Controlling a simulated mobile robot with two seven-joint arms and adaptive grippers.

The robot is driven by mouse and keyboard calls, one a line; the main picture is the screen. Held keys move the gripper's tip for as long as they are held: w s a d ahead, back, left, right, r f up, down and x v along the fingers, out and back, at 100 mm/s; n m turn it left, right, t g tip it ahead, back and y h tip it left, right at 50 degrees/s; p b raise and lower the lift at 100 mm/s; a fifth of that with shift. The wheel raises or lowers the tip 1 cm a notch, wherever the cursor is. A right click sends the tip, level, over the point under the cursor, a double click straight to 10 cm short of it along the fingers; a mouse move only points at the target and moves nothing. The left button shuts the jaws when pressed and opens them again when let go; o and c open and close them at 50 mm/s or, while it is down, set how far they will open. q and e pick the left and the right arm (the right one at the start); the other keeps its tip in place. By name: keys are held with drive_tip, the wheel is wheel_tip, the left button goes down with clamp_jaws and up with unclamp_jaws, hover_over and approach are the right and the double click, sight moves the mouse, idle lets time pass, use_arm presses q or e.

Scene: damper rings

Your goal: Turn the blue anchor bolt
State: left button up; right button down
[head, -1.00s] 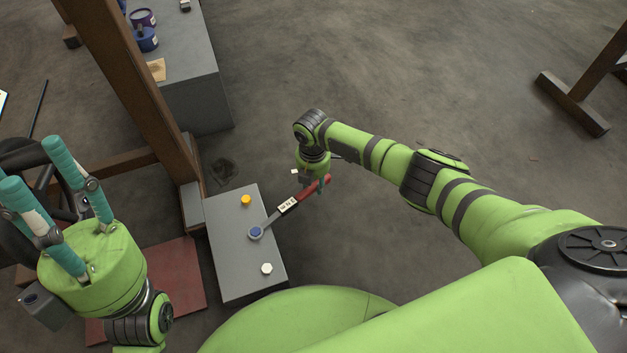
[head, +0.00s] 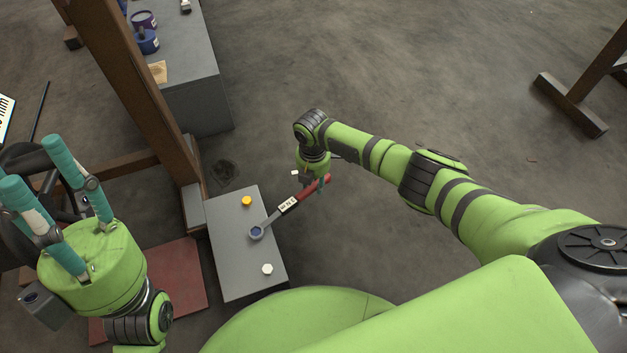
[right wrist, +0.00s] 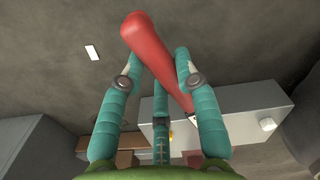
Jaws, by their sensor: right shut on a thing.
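The blue anchor bolt (head: 256,232) sits on the grey plinth (head: 228,268), between a yellow bolt (head: 246,201) and a white bolt (head: 267,269). A wrench (head: 273,218) with a red handle has its ring end around the blue bolt. My right gripper (head: 318,184) is shut on the wrench's red handle, past the plinth's right edge. The right wrist view shows the red handle (right wrist: 147,45) between my teal fingers. My left gripper (head: 45,200) is open and empty at the left, away from the plinth.
A brown wooden post (head: 135,90) stands behind the plinth's left side. A grey bench (head: 188,85) with blue and purple tins is at the upper left. A dark red mat (head: 185,275) lies left of the plinth. The floor to the right is largely clear.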

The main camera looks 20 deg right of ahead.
drive_tip(key=shift+r, duration=0.3)
drive_tip(key=shift+r+p, duration=1.55)
drive_tip(key=shift+p, duration=0.3)
drive_tip(key=shift+f, duration=0.1)
